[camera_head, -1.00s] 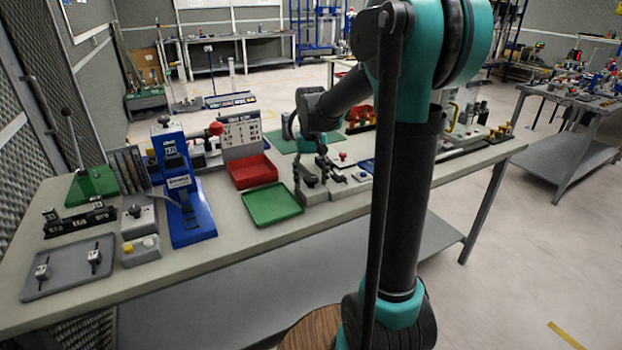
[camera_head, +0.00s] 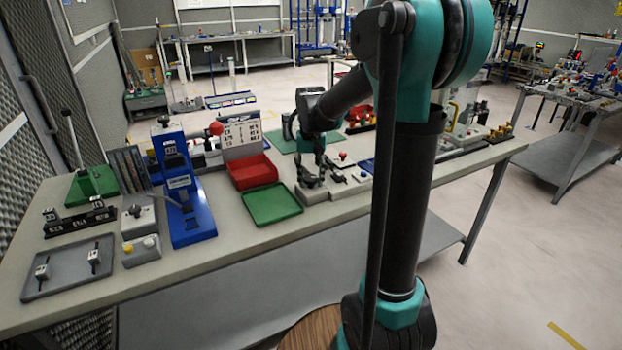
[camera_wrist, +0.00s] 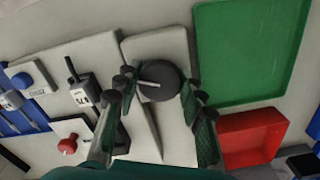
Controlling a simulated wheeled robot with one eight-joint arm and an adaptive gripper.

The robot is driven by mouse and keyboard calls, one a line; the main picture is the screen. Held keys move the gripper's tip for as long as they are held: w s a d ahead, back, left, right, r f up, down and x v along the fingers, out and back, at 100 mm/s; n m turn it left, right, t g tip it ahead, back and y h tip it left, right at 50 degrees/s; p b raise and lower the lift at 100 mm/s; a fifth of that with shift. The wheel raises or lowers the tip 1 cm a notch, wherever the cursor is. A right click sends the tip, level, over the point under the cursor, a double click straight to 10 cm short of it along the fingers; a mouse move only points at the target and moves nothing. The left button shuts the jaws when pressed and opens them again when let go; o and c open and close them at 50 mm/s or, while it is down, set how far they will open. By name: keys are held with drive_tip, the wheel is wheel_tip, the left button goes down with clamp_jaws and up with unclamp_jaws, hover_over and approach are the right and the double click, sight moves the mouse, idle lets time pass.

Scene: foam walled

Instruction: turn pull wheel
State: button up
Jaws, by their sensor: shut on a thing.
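The pull wheel (camera_wrist: 158,80) is a dark round wheel with a pale bar on its face, on a light grey plate (camera_wrist: 160,45) in the wrist view. My gripper (camera_wrist: 159,82) has one finger on each side of the wheel and is shut on it. In the head view my gripper (camera_head: 318,178) is down at the grey fixture beside the green tray, and its fingers partly hide the wheel there.
The green tray (camera_head: 272,204) and red bin (camera_head: 252,171) lie just left of my gripper in the head view. A small red knob (camera_head: 343,155) stands close on its right. A blue press-like fixture (camera_head: 190,215) stands further left.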

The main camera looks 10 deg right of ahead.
sight(311, 177)
drive_tip(key=o, duration=1.2)
wheel_tip(311, 177, up, 12)
